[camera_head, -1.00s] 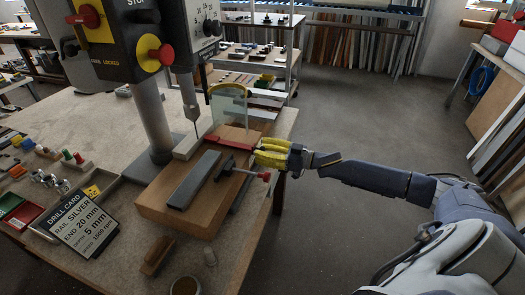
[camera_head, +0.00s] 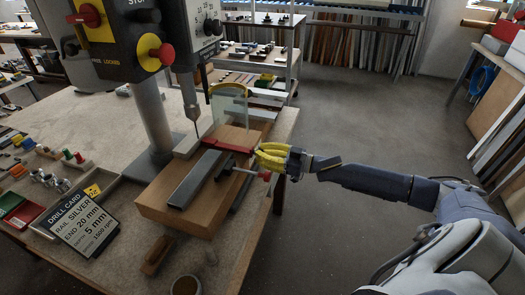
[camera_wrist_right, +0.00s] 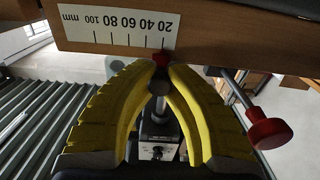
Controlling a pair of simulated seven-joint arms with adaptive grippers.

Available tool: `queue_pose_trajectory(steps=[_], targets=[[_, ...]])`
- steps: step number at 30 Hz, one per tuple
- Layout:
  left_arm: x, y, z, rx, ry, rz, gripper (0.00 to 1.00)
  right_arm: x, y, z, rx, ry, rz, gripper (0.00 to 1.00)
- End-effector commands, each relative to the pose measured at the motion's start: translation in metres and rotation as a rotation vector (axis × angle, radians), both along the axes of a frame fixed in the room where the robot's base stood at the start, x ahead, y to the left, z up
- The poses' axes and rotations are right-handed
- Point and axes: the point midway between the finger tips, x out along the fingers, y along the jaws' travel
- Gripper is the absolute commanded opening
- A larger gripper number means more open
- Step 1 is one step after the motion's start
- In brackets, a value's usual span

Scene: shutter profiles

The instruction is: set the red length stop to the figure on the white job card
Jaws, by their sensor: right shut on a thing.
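The red length stop (camera_head: 230,146) lies across the wooden fixture block (camera_head: 150,205), near the far end of the grey rail (camera_head: 195,180). My right gripper (camera_head: 262,154) is shut on the stop's right end. In the right wrist view, its yellow fingertips (camera_wrist_right: 160,72) meet at a small red pointer (camera_wrist_right: 161,58) below an upside-down white scale (camera_wrist_right: 118,28). The pointer stands at or very near the 20 mark. My left gripper is out of view.
A drill press with its bit (camera_head: 197,130) stands over the fixture, beside a clear guard (camera_head: 230,105). A red-knobbed clamp screw (camera_head: 265,177) sticks out just below my right gripper. Trays and small parts (camera_head: 45,180) lie at the left. The floor at right is open.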

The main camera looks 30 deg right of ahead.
Motion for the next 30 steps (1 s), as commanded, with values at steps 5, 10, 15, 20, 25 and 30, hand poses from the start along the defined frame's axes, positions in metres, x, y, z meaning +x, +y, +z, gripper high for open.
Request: queue_pose_trajectory(steps=[5, 10, 15, 20, 25, 30], targets=[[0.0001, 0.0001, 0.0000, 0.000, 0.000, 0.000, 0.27, -0.0040, 0.0049, -0.0009, 0.003, 0.001, 0.009, 0.00], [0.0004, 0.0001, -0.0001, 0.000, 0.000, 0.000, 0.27, -0.0045, 0.0058, -0.0011, 0.004, 0.002, 0.010, 0.21], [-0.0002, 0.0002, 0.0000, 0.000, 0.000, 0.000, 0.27, -0.0036, 0.0046, -0.0007, 0.003, 0.001, 0.008, 0.41], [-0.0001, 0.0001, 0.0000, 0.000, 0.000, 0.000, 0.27, -0.0031, 0.0038, -0.0003, 0.002, 0.001, 0.006, 0.47], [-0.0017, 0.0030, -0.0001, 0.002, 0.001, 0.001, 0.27, -0.0033, 0.0028, -0.0003, 0.002, 0.001, 0.005, 0.47], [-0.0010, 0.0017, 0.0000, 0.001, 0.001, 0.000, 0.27, -0.0094, -0.0027, -0.0009, 0.002, 0.002, 0.004, 0.47]])
